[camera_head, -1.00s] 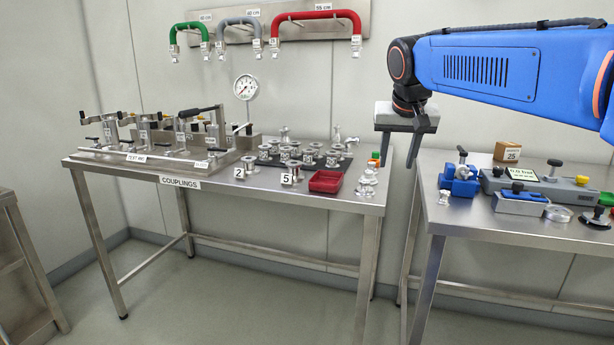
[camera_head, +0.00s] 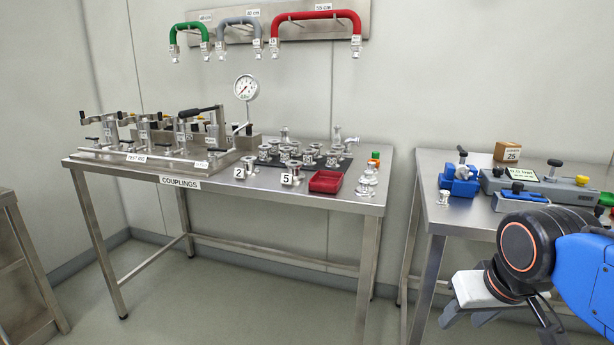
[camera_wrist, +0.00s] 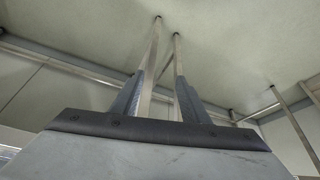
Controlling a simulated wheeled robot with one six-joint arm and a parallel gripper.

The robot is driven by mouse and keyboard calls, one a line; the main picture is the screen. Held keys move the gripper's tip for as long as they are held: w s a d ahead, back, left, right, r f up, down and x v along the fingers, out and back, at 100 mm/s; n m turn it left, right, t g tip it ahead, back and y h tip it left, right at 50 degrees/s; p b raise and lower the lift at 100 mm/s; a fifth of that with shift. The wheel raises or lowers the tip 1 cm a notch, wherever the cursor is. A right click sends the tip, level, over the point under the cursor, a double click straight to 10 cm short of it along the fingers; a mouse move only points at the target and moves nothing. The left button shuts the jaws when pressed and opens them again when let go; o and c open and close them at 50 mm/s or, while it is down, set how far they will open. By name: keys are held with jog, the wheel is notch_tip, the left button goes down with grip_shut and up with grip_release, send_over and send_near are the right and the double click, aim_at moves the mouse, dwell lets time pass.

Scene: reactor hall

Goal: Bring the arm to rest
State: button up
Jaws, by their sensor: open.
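My blue arm is folded low at the right edge in the head view, in front of the right-hand table. My gripper (camera_head: 462,314) hangs below the level of that table's top, at the lower right. In the wrist view my gripper (camera_wrist: 160,100) shows two dark fingers standing apart with nothing between them. Behind the fingers are table legs (camera_wrist: 178,60) and pale floor. The arm hides part of the right table's front.
The couplings table (camera_head: 240,185) stands left of my gripper, with a red tray (camera_head: 326,181), fittings and a test rig on it. The right table (camera_head: 470,215) carries a blue vise (camera_head: 459,180) and a grey pressure device (camera_head: 540,187). Free floor (camera_head: 230,300) lies in front.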

jog(key=s+f, duration=0.4)
jog(key=shift+s+f, duration=0.15)
jog(key=shift+f, duration=0.25)
jog(key=shift+d, duration=0.1)
dwell(0.3)
